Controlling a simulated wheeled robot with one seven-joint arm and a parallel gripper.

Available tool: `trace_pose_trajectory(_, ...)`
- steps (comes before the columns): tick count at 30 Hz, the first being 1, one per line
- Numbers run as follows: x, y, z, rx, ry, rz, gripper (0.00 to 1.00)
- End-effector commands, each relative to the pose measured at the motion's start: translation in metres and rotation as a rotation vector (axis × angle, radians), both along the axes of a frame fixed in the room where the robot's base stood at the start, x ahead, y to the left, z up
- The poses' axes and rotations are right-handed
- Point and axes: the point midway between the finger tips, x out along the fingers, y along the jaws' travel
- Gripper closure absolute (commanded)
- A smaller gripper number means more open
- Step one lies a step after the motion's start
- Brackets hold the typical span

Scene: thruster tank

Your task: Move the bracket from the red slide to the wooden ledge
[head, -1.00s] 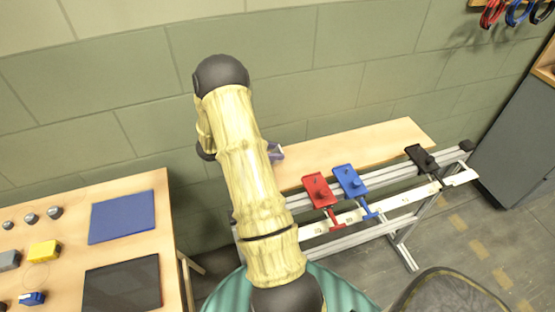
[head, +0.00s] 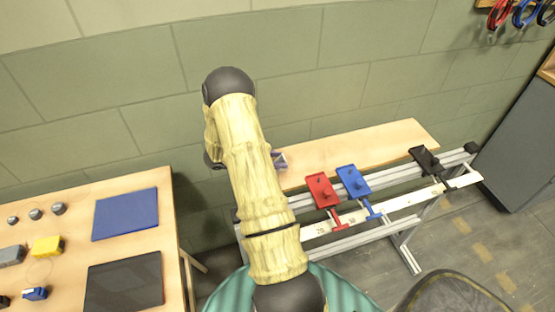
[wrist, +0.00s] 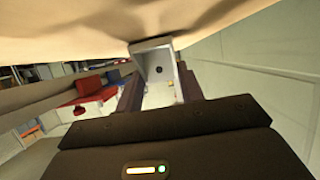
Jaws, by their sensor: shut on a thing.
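The bracket (wrist: 157,62), a light grey angled piece with a dark hole, sits between the two dark fingers of my gripper (wrist: 160,90) in the wrist view. My gripper is shut on it. In the head view a small part of the bracket (head: 281,160) shows beside my arm, at the left end of the wooden ledge (head: 360,147). My arm hides the gripper there. I cannot tell whether the bracket touches the ledge. The red slide (head: 321,188) is empty of the bracket, on the rail in front of the ledge; it also shows in the wrist view (wrist: 88,90).
A blue slide (head: 353,182) is just right of the red one, and a black slide (head: 425,160) is farther right. A table with a blue mat (head: 126,214) and small parts stands at left. The wall is behind the ledge. The ledge's middle and right are clear.

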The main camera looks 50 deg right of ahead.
Motion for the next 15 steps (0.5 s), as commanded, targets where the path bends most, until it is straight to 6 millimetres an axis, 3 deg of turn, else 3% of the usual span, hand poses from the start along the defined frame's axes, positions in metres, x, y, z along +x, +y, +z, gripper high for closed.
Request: trace_pose_trajectory(15,-0.001,0.001,-0.016,0.006,0.005,0.001,0.85)
